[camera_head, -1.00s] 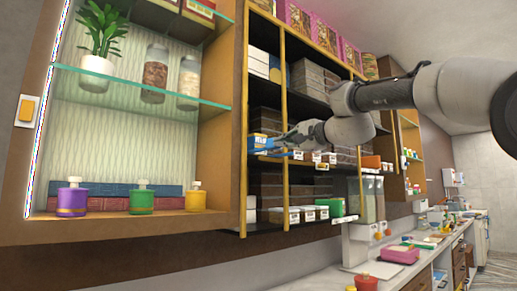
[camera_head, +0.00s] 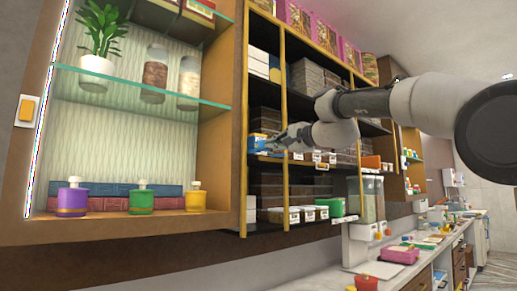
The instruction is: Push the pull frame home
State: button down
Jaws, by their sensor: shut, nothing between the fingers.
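My gripper (camera_head: 274,143) reaches in from the right to the dark shelf unit, at the middle shelf beside a yellow upright. Its fingers are shut and look small and blurred here. A blue box (camera_head: 259,141) stands on that shelf just left of the fingertips. My arm hides part of the upper shelves.
A glass-shelved cabinet (camera_head: 228,140) with jars, a plant and bottles stands at left. Several white tubs (camera_head: 293,215) and a green box (camera_head: 331,207) sit on the lowest shelf. A counter (camera_head: 395,268) with a pink box (camera_head: 398,255) runs along the right.

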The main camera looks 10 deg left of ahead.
aim_at(267, 150)
jog(key=shift+x, duration=2.1)
jog(key=shift+s+d, duration=0.1)
jog(key=v, duration=0.7)
jog(key=shift+s+d, duration=0.25)
jog(key=shift+d, duration=0.1)
